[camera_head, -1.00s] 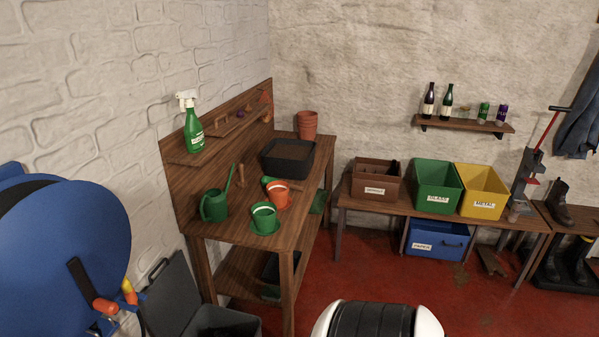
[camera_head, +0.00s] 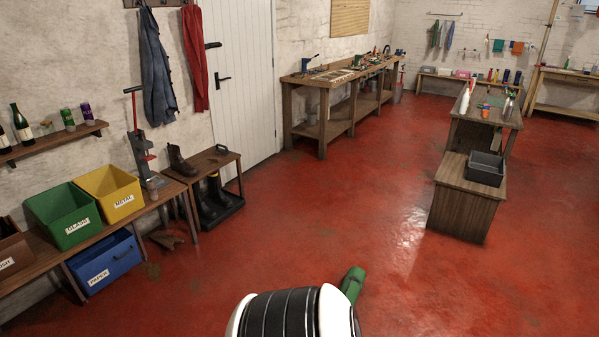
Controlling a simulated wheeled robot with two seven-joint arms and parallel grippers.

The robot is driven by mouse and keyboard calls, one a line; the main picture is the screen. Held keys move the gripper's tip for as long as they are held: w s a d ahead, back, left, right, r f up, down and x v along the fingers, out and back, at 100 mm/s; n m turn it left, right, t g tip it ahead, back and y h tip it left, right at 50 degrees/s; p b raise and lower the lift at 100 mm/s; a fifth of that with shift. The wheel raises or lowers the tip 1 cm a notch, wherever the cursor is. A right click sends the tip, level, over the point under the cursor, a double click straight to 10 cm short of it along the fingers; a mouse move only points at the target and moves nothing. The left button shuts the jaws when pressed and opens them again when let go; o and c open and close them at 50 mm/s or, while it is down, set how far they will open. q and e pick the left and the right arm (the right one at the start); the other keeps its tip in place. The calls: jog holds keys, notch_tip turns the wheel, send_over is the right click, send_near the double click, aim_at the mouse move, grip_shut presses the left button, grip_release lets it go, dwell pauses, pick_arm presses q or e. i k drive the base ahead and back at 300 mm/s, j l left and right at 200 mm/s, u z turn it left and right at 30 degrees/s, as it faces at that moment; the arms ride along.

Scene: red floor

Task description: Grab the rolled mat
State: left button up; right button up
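A green rounded, tube-like thing (camera_head: 352,283) shows at the bottom centre of the head view, just behind the white and black part of my own body, which hides its lower end. It looks like it could be the rolled mat lying on the red floor, but too little of it shows to be sure. No other thing in view is clearly a rolled mat. Neither of my grippers is in view.
At left are a green bin (camera_head: 63,215), a yellow bin (camera_head: 109,194) and a blue bin (camera_head: 104,262). A workbench (camera_head: 325,84) stands by the back wall. A wooden bench with a dark tray (camera_head: 486,168) stands at right. The red floor between is open.

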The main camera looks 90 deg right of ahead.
aim_at(351, 286)
jog(key=z, duration=3.2)
jog(key=i+u, duration=0.25)
jog(key=i, duration=0.9)
jog(key=i+l+u, duration=0.1)
jog(key=i+u, duration=0.15)
jog(key=i, duration=0.95)
